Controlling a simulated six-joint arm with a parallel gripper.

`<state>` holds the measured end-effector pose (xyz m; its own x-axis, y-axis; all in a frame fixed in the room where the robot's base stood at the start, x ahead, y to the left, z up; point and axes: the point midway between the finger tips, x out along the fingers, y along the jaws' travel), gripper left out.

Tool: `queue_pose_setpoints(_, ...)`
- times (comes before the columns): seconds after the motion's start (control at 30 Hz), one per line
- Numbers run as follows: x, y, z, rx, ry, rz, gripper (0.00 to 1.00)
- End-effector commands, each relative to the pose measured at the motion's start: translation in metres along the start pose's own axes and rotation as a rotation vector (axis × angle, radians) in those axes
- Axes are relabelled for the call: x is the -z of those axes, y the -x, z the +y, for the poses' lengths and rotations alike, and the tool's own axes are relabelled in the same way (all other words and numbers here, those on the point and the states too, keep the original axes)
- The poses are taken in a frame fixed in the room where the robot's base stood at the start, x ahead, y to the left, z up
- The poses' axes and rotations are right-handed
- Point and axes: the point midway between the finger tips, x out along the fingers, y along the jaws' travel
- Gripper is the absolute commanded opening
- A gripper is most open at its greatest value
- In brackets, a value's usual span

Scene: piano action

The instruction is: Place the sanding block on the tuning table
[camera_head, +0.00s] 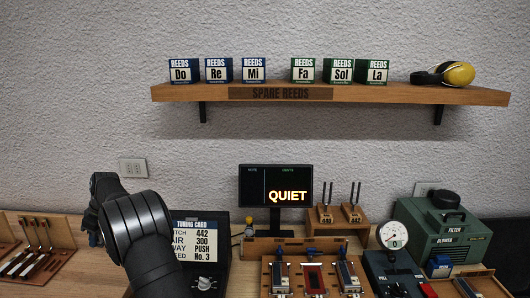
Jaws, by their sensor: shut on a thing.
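My black arm (143,238) rises from the bottom left and bends at its top, in front of the bench and beside the tuning card. Its fingertips do not show; the arm's own links cover that area. I cannot make out a sanding block in this view. A wooden bench (240,285) runs along the bottom. A wooden fixture (278,248) on it, at the bottom centre, carries several reed-like plates with blue parts; I cannot tell whether it is the tuning table.
A dark screen (275,185) reading QUIET stands behind the fixture. The tuning card device (194,244) is left of it. A gauge (392,235) and green blower (448,235) crowd the right. A wooden tool rack (42,228) is far left. A shelf (400,94) with reed boxes hangs above.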

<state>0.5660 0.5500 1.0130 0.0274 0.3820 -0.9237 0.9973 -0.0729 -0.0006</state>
Motion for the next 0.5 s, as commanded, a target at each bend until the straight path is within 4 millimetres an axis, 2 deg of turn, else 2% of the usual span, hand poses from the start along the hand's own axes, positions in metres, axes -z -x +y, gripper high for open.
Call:
queue_pose_setpoints(0.1,-0.01,-0.024,0.0,0.002,-0.002,-0.002,0.0)
queue_pose_setpoints(0.5,-0.041,-0.097,0.0,0.002,-0.001,-0.001,0.0)
